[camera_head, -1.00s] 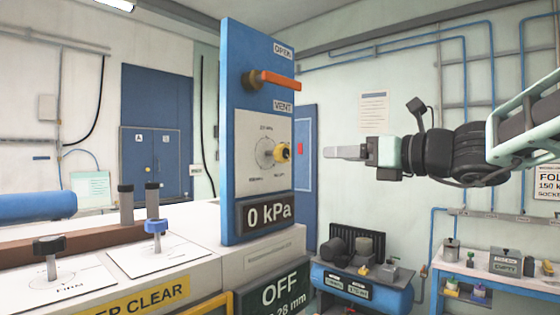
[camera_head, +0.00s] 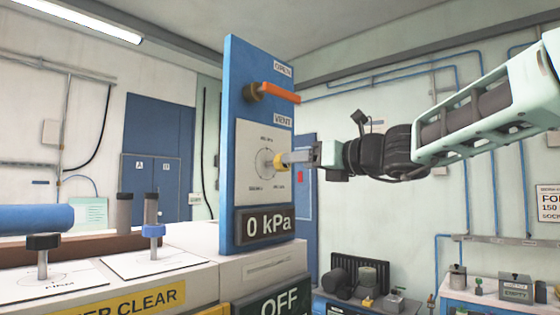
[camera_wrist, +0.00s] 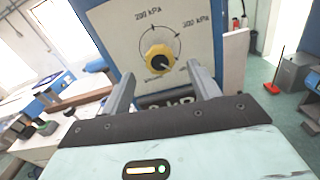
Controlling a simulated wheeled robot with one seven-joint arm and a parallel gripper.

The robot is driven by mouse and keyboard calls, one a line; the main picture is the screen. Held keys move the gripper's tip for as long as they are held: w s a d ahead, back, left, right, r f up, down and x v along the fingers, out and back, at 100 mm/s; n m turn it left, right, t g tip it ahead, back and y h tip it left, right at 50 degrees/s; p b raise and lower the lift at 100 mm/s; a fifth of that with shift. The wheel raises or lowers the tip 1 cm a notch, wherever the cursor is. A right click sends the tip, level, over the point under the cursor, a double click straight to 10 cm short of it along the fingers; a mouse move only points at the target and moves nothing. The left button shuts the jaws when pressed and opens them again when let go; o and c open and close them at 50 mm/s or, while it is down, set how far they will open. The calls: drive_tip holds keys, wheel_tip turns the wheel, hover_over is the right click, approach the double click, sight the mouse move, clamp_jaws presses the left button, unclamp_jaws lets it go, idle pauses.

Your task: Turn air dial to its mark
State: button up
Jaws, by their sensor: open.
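The air dial (camera_head: 281,160) is a yellow knob on a white plate (camera_head: 262,140) of the upright blue panel. In the wrist view the yellow knob (camera_wrist: 159,58) has a dark centre, with curved arrows and marks reading 200 kPa and 300 kPa above it. My gripper (camera_head: 292,158) is at the dial in the head view, its fingers pointing at the panel. In the wrist view my gripper (camera_wrist: 158,85) is open, one finger low on each side of the knob. I cannot tell whether either finger touches it. The display (camera_head: 266,223) below reads 0 kPa.
An orange lever (camera_head: 280,92) sticks out of the panel above the dial, between the OPEN and VENT labels.

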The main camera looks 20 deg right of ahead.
sight(280, 163)
drive_tip(key=p+x, duration=0.1)
drive_tip(key=x, duration=0.6)
drive_tip(key=shift+p, duration=0.3)
drive_tip(key=c, duration=1)
